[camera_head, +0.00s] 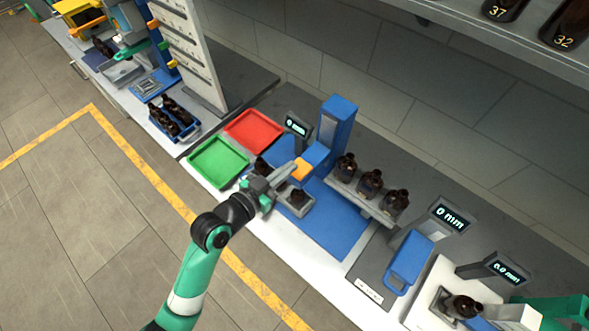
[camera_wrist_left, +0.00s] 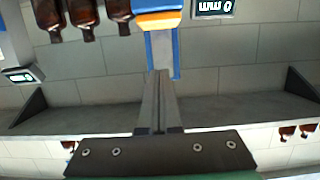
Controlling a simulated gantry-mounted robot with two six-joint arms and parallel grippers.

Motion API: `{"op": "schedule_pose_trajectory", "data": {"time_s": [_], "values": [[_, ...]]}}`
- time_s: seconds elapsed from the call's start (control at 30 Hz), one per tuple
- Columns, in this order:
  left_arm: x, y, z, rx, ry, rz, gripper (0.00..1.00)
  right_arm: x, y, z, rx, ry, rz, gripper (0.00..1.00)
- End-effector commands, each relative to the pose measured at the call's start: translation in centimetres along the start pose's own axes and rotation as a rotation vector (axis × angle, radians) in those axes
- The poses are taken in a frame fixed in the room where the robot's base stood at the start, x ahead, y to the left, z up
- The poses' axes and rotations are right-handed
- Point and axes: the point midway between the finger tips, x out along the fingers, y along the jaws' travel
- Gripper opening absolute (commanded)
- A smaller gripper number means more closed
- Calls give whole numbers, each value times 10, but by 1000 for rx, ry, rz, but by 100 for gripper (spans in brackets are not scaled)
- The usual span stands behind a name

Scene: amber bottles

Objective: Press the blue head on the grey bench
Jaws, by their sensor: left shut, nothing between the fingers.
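A blue press (camera_head: 337,120) stands on a blue mat (camera_head: 335,222) on the bench. Its blue head (camera_head: 316,153) reaches out from the column and has an orange part (camera_head: 301,170) at its front. My left gripper (camera_head: 287,173) is shut and empty, its tips close to the orange part. I cannot tell whether they touch. In the left wrist view the shut fingers (camera_wrist_left: 158,78) point toward the blue column (camera_wrist_left: 162,52) and the orange part (camera_wrist_left: 158,20). A dark bottle (camera_head: 297,197) sits in a grey holder below the gripper.
Several amber bottles (camera_head: 370,183) stand on a grey rack right of the press. A green tray (camera_head: 217,162) and a red tray (camera_head: 254,131) lie to the left. A blue block (camera_head: 409,262) and a bottle (camera_head: 462,306) in a cradle are at lower right.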

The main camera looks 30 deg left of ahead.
Motion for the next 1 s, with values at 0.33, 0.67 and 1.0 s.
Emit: {"op": "schedule_pose_trajectory", "data": {"time_s": [0.33, 0.67, 1.0], "values": [[37, 0, 32, -1, -2, 0, 0, -3, 0, 3, 0, 0, 0, 0], [39, 0, 39, 0, 1, 0, 0, -3, 0, 3, 0, 0, 0, 0], [45, 0, 66, 0, 0, 0, 0, -23, 0, 21, 0, 0, 0, 0]]}}
